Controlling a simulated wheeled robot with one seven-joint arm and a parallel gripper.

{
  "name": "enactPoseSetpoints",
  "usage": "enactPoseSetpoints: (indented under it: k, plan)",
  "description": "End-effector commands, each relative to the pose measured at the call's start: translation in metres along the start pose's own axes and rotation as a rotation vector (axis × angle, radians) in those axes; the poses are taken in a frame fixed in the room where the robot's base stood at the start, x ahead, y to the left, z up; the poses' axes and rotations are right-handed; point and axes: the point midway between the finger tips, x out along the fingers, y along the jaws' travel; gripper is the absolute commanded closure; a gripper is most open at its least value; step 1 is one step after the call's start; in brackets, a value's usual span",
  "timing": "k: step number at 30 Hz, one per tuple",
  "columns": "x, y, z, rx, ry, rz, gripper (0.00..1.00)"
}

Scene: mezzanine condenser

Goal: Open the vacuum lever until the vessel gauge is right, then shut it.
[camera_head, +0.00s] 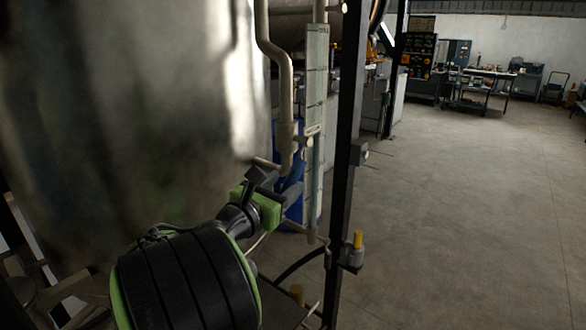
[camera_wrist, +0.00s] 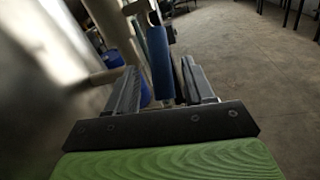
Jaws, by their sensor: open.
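My gripper (camera_head: 278,184) is beside the large metal vessel (camera_head: 130,90), near the lower end of a grey pipe (camera_head: 285,100). In the wrist view its two dark jaws (camera_wrist: 160,92) are apart. A blue handle (camera_wrist: 159,62), apparently the lever's, shows in the gap between them; I cannot tell whether either jaw touches it. In the head view the jaws partly hide the handle. A tall upright gauge tube (camera_head: 317,90) with scale marks stands right of the pipe. Its lower part looks bluish, but the reading is too small to make out.
A black upright post (camera_head: 346,150) stands close right of the gauge. A yellow-topped fitting (camera_head: 357,241) sits low on it. A blue drum (camera_head: 290,135) stands behind the pipe. The concrete floor (camera_head: 470,210) to the right is clear; benches and cabinets are far back.

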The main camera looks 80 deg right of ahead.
Motion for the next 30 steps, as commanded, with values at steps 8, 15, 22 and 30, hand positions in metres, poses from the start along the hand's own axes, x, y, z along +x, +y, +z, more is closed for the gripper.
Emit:
enactPoseSetpoints:
  k: [8, 15, 22, 30]
  plan:
    - [0.044, -0.001, 0.001, 0.0, 0.0, -0.002, 0.47]
    - [0.046, 0.0, -0.001, -0.001, 0.0, 0.0, 0.47]
    - [0.046, 0.0, 0.0, -0.001, 0.0, 0.0, 0.76]
    - [0.046, 0.0, 0.0, -0.001, 0.0, 0.0, 1.0]
